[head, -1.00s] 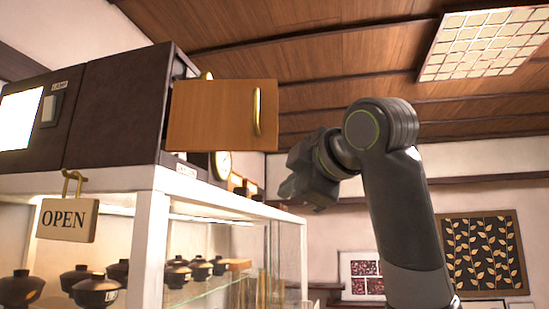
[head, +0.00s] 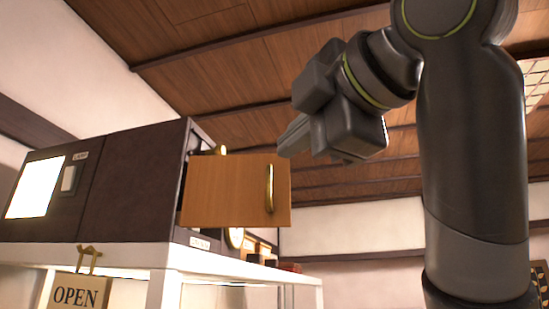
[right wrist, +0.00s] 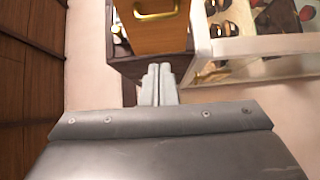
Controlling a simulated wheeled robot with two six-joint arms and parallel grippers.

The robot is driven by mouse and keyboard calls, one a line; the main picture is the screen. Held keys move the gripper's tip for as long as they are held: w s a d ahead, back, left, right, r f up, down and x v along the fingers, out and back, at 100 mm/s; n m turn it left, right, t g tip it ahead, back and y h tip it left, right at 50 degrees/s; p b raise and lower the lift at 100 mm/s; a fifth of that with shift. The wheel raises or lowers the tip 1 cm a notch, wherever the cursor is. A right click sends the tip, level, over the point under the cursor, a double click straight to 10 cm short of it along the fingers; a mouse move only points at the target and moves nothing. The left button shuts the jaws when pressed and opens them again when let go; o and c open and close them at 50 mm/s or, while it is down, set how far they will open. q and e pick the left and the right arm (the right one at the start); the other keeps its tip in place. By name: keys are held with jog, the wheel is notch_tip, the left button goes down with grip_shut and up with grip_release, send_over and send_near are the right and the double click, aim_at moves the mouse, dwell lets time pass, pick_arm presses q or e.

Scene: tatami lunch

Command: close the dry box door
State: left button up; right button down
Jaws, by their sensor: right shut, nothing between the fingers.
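The dry box door (head: 232,190) is a light wooden panel with a brass handle (head: 270,188). It stands open, swung out from the dark dry box (head: 140,185) on top of the white cabinet. My right gripper (head: 287,150) is shut and empty, near the door's upper right corner in the head view. In the right wrist view the shut fingers (right wrist: 158,80) point toward the door (right wrist: 158,35), whose handle (right wrist: 155,12) shows at the top. I cannot tell whether the fingertips touch the door. My left gripper is not in view.
The white cabinet (head: 150,262) carries the dry box, and an OPEN sign (head: 76,293) hangs on its front. A round clock (head: 235,237) and small items stand behind the door. The space right of the door, below my arm, looks clear.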

aim_at(271, 170)
jog(key=p+x, duration=0.2)
jog(key=x, duration=0.1)
jog(key=d+p+x, duration=0.1)
jog(key=p+x, duration=0.1)
jog(key=x, duration=0.1)
jog(key=w+p+x, duration=0.1)
jog(key=p+x, duration=0.1)
jog(key=x, duration=0.1)
jog(key=shift+d+r, duration=0.1)
jog(key=shift+d, duration=0.2)
jog(key=shift+w+d+p, duration=0.3)
jog(key=shift+w+d, duration=0.05)
jog(key=shift+a, duration=0.15)
jog(key=shift+w, duration=0.1)
